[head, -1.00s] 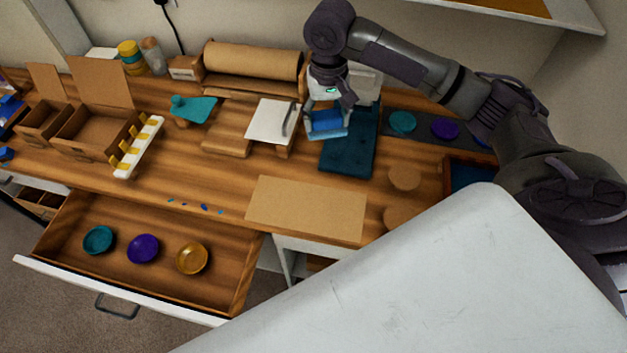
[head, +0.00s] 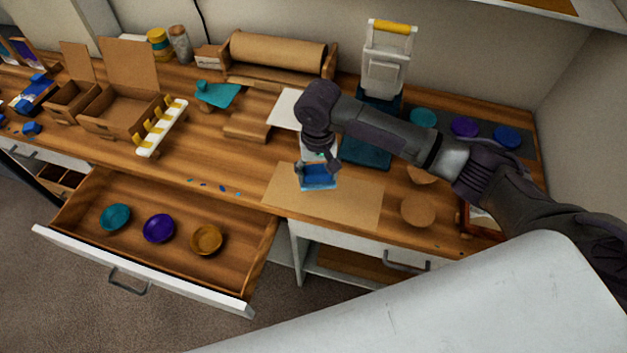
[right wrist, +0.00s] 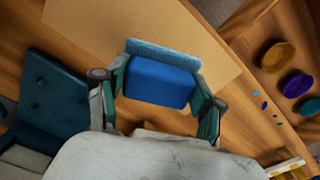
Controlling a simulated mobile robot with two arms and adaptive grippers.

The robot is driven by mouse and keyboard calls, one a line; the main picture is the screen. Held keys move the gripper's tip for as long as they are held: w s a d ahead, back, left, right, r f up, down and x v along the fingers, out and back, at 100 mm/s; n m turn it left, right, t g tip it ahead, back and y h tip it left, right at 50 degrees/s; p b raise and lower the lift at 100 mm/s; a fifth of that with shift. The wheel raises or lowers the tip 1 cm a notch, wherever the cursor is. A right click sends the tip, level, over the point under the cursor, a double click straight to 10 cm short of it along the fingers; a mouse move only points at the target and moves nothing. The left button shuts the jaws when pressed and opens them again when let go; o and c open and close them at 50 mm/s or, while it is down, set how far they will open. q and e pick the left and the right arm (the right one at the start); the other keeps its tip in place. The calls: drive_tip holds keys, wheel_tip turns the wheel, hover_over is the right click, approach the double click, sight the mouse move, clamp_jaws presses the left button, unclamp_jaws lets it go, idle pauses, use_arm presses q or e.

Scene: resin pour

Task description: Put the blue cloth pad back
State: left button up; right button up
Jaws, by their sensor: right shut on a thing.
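The blue cloth pad (head: 318,180) is held in my right gripper (head: 318,170), above the back edge of the brown paper sheet (head: 345,207) on the table. In the right wrist view the pad (right wrist: 160,82) sits between both fingers, with a lighter blue fuzzy strip along one edge. My right gripper (right wrist: 157,100) is shut on it. I cannot tell how far the pad is from the sheet. A dark teal mat (head: 365,153) lies behind and to the right, partly hidden by my arm. My left gripper is not in view.
An open drawer (head: 85,243) juts out at the front left with three small bowls. Round discs (head: 418,211) lie right of the sheet. A white press-like stand (head: 384,75) is at the back. Cardboard boxes (head: 120,107) and a yellow-clipped white rack (head: 160,128) stand left.

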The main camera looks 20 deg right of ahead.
sight(314, 183)
drive_tip(key=shift+w+a+f, duration=0.35)
drive_tip(key=shift+a+f, duration=0.1)
drive_tip(key=shift+f, duration=1.95)
drive_tip(key=shift+f+p, duration=0.1)
drive_tip(key=shift+p, duration=0.2)
drive_tip(key=o, duration=1.1)
wheel_tip(314, 183, up, 12)
drive_tip(key=shift+r+b, duration=0.15)
drive_tip(key=shift+b, duration=0.2)
